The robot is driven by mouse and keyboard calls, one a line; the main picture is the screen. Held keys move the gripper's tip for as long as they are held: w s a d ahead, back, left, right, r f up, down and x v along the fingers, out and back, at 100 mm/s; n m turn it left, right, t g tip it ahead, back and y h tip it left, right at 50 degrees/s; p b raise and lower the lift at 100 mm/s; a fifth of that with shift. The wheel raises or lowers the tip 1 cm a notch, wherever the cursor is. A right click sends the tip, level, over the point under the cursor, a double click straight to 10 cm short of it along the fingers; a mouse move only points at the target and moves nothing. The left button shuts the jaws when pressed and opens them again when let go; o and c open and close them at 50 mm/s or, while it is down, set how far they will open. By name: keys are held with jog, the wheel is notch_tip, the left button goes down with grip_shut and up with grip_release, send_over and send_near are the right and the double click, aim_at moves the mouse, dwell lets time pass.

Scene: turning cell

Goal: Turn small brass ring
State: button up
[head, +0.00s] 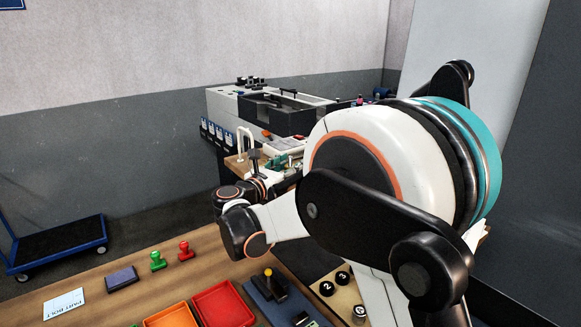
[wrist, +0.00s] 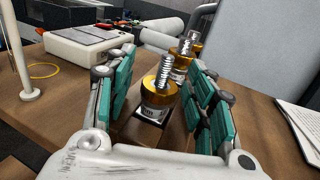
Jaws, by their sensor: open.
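A brass ring (wrist: 160,84) sits around an upright metal piece with a threaded silver stud on top, over a dark base on the wooden table. A second brass-ringed piece (wrist: 184,50) with a similar stud stands just behind it. My gripper (wrist: 164,66) is open, with its teal-padded fingers on the left and right of the nearer piece. A gap shows between each finger and the brass, and nothing is held. The right finger hides part of the far piece's surroundings. In the head view my arm covers much of the work area, and the rings cannot be made out.
In the wrist view, a white box (wrist: 88,46) with tools stands at the back left, a white post (wrist: 24,65) at the left, and papers (wrist: 303,125) at the right. In the head view, a red tray (head: 222,305) and stamps (head: 186,251) occupy the near bench.

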jog(key=v, duration=1.2)
